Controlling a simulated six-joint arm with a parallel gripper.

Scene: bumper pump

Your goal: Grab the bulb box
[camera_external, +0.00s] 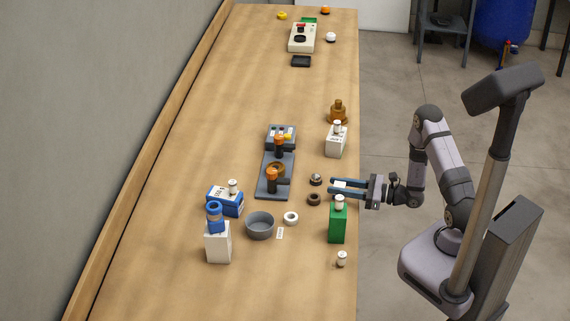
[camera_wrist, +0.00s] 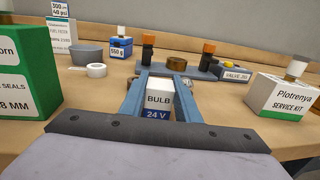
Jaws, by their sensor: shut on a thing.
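The bulb box (camera_wrist: 157,100) is a small white box with a blue "24 V" band and the word "BULB". It stands between the two blue fingers of my gripper (camera_wrist: 160,82) in the wrist view, and the gripper is shut on it. In the external view my gripper (camera_external: 333,187) is low over the right edge of the bench, and a bit of the white bulb box (camera_external: 341,184) shows between its fingers. The fingers hide most of the box there. I cannot tell whether the box still touches the bench.
A green box (camera_external: 337,224) stands just in front of my gripper, and a white service kit box (camera_external: 335,143) stands behind it. A dark ring (camera_external: 314,199) and a small metal part (camera_external: 316,179) lie close to the fingertips. A grey pump assembly (camera_external: 272,180) is farther left.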

